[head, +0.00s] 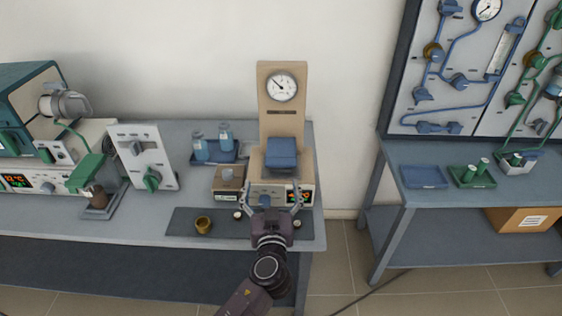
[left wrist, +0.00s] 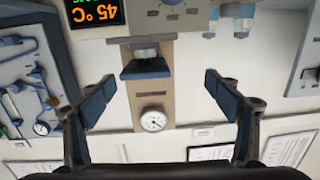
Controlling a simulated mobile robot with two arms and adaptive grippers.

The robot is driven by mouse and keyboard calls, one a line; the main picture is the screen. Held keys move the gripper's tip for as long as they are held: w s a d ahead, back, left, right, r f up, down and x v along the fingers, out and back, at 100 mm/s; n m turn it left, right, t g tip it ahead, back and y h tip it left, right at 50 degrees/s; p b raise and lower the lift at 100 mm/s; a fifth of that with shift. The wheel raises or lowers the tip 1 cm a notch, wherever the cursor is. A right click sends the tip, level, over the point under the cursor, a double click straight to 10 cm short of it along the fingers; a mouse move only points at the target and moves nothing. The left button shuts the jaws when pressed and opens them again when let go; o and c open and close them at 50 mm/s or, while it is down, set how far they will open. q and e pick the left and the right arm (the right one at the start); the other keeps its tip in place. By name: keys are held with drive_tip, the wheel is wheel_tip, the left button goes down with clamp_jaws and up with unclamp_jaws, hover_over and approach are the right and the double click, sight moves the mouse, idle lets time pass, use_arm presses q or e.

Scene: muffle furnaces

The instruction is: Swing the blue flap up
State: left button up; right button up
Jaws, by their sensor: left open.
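The blue flap (head: 281,153) is on the front of a tan upright unit with a round dial, above a control panel. It also shows in the left wrist view (left wrist: 146,68), where the picture is upside down and the flap lies between the fingers in the image. My left gripper (head: 271,190) is in front of the unit, its two fingers spread wide and empty. In the left wrist view the open fingers (left wrist: 160,84) show nothing between the pads. I cannot tell how far the fingertips are from the flap. My right gripper is not in view.
A small tan box (head: 228,180) and a blue tray (head: 226,157) with two bottles stand left of the unit. A brass cup (head: 203,224) stands on the dark mat (head: 184,222). The bench ends just right of the unit. A second table (head: 523,190) stands further right.

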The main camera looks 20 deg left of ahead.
sight(281, 165)
use_arm(q)
drive_tip(key=shift+m+t+h, duration=0.3)
drive_tip(key=shift+t, duration=0.3)
drive_tip(key=w, duration=0.2)
drive_tip(key=w+r+p, duration=0.1)
drive_tip(key=w, duration=0.2)
drive_tip(key=w+p, duration=0.1)
drive_tip(key=w, duration=0.1)
drive_tip(key=shift+w+d+r, duration=0.15)
drive_tip(key=shift+w+r, duration=0.05)
drive_tip(key=shift+r, duration=0.15)
drive_tip(key=shift+x, duration=0.85)
drive_tip(key=shift+f, duration=0.1)
drive_tip(key=shift+c, duration=0.7)
drive_tip(key=shift+c, duration=1.3)
drive_tip(key=c, duration=1.3)
